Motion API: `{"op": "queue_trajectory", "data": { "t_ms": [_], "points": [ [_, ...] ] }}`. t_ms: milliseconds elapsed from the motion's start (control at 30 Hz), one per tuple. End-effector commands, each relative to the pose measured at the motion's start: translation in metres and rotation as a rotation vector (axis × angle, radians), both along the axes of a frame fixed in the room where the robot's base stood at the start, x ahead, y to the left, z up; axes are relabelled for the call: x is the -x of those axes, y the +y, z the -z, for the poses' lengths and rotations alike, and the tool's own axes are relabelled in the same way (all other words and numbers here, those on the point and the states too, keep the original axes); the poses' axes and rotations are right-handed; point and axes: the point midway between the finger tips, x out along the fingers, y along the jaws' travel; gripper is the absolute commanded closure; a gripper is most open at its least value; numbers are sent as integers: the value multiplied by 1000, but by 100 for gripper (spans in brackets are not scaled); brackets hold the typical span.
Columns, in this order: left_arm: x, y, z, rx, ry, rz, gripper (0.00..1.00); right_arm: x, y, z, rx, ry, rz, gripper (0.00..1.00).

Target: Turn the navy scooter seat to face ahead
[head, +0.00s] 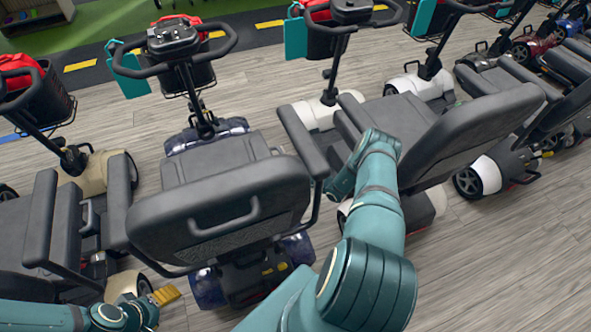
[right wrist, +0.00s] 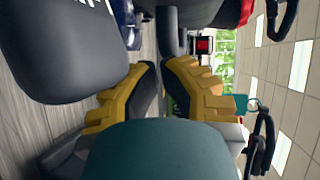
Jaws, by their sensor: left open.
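The navy scooter (head: 290,246) stands left of centre in the head view, its tiller pointing away from me. Its dark grey seat (head: 222,215) has the backrest towards me and the cushion towards the tiller, roughly in line with the scooter. My left gripper (head: 165,296) is open and empty, low behind the scooter's left rear. My right arm reaches to the seat's right side, where its gripper is hidden in the head view. In the right wrist view the yellow fingers of my right gripper (right wrist: 162,68) have tips close together, near a dark bar; a grip is unclear.
A scooter with a white body (head: 320,113) and a turned seat (head: 475,128) stands close on the right, beside my right arm. A beige scooter (head: 102,168) stands on the left. More scooters fill the far right. Bare floor shows at the lower right.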

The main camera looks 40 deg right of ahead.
Motion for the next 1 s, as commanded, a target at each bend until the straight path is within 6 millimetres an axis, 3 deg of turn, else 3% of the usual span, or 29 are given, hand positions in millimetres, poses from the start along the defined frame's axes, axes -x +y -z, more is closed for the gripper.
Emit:
{"op": "queue_trajectory", "data": {
  "t_ms": [600,1000],
  "points": [
    [0,0,0,0,0,0,31,0,-1,-89,2,-1,0,100],
    [0,0,0,0,0,0,31,0,-1,-99,1,-1,0,100]
  ]
}}
